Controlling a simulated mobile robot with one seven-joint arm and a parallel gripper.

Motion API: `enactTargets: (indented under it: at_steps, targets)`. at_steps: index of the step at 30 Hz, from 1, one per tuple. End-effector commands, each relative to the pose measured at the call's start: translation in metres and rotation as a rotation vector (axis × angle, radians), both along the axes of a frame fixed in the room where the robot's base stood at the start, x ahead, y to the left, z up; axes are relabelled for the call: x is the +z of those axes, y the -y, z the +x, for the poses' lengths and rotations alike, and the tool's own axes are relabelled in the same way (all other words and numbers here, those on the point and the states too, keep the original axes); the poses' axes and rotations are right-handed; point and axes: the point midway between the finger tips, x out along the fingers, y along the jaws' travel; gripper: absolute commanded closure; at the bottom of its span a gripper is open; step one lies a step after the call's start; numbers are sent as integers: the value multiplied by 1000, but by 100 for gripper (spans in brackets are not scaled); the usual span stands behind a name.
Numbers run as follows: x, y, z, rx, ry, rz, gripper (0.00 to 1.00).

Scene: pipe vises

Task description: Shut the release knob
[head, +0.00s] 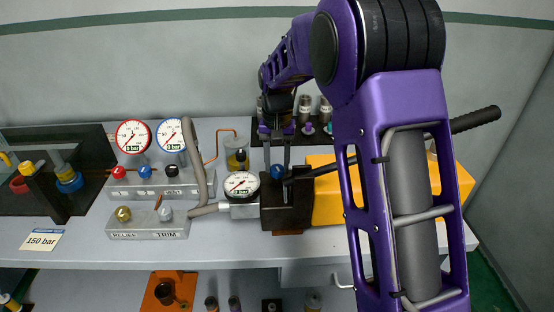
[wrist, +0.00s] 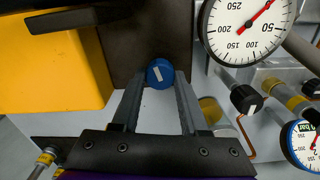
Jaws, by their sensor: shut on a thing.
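The release knob is a round blue knob (head: 277,171) on the dark block (head: 287,212) of the pump. It also shows in the wrist view (wrist: 160,73), with a white bar mark on its face, tilted slightly from upright. My gripper (head: 277,165) reaches down over the block from behind. In the wrist view, the fingers of my gripper (wrist: 160,82) are closed on the knob, one on each side. The fingers partly hide the knob's sides.
A white dial gauge (head: 241,184) stands left of the block. The yellow pump body (head: 325,205) and black-gripped lever (head: 475,119) are to the right. Red-rimmed (head: 133,137) and blue-rimmed (head: 170,135) gauges stand on a valve manifold further left. A card (head: 42,240) reads 150 bar.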

Motion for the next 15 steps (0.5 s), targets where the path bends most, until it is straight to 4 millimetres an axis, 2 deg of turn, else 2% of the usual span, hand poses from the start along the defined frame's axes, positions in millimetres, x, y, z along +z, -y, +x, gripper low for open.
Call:
enactTargets:
  at_steps: [6,15]
  targets:
    - [1,0,0,-148,2,0,100]
    - [1,0,1,-265,3,0,100]
